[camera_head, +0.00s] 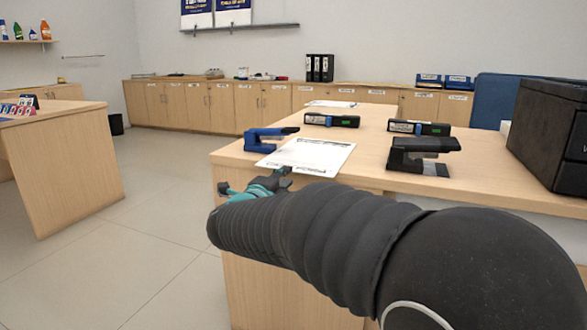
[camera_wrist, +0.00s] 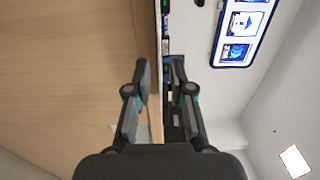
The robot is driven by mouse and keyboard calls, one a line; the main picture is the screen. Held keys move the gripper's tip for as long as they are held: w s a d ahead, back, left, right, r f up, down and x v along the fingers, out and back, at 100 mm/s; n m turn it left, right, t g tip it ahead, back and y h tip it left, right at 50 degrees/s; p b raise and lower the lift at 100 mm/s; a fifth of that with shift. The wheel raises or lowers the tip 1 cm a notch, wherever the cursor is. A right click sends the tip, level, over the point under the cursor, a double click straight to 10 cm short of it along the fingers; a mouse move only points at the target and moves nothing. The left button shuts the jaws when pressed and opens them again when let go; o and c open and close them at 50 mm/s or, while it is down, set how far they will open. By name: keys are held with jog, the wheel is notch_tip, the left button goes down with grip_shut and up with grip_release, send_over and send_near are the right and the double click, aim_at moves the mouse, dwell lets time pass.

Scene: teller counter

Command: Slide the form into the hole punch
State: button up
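The white form (camera_head: 312,156) lies flat on the counter near its front edge in the head view, with printing on its face. A blue punch-like device (camera_head: 268,138) stands beyond its left corner. A black punch-like device (camera_head: 422,154) stands to its right, apart from it. I cannot tell for certain which is the hole punch. My gripper (camera_head: 256,183) is at the counter's front edge, just in front of the form. In the wrist view my gripper (camera_wrist: 160,64) has its fingers apart, with nothing seen held between them. The form is not clear in that view.
The wooden counter (camera_head: 375,150) also bears two dark devices with labels (camera_head: 332,120) (camera_head: 420,128) farther back. A large black machine (camera_head: 550,133) stands at the right. Another desk (camera_head: 65,160) is at the left, with open floor between.

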aim_at(300, 163)
jog(key=shift+x, duration=2.9)
grip_shut()
jog(key=shift+r, duration=0.1)
notch_tip(300, 163, up, 3)
jog(key=shift+f+p, duration=0.2)
jog(key=shift+p, duration=0.9)
jog(key=shift+f, duration=0.1)
